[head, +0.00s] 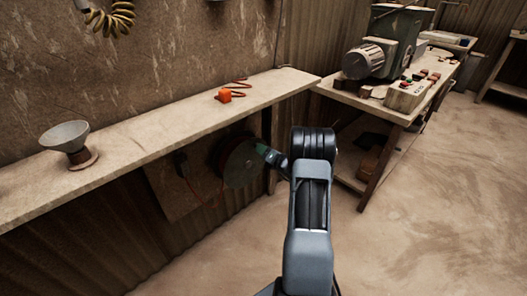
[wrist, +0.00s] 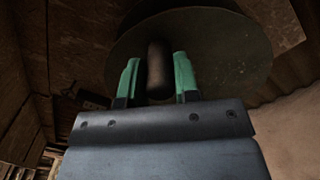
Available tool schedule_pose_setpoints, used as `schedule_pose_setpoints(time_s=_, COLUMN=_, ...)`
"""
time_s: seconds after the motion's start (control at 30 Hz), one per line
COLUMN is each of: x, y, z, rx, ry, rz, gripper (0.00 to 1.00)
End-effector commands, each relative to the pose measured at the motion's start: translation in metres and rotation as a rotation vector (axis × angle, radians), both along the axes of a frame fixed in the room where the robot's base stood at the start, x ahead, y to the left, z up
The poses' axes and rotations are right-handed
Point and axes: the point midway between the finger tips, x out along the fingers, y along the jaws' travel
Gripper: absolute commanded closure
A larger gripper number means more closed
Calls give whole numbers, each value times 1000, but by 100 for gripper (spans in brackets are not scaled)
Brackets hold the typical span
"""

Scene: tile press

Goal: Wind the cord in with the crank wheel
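The crank wheel (head: 240,163) is a dark green disc on a board under the shelf, partly hidden behind my gripper (head: 272,156). In the wrist view the wheel (wrist: 225,50) fills the top, and its brown crank handle (wrist: 157,68) points toward the camera. My gripper's green fingers stand on either side of the handle, with a gap visible on both sides, so it is open around the handle. The red cord (head: 190,183) hangs beside the wheel.
The wooden shelf (head: 150,135) runs above the wheel. A grey funnel-shaped bowl (head: 65,137) stands on it at left. A workbench (head: 385,110) with a motor machine (head: 375,55) stands at right. The floor (head: 430,220) at right is clear.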

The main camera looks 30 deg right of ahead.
Motion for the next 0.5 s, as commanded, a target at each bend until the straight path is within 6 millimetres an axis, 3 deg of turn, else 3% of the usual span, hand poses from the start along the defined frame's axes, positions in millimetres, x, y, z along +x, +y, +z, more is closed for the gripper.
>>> schedule_pose_setpoints(time_s=0.17, x=0, y=0, z=0, rx=0, ry=0, rz=0, gripper=87)
schedule_pose_setpoints(time_s=0.5, x=1, y=-6, z=-8, rx=0, ry=0, rz=-1, gripper=86)
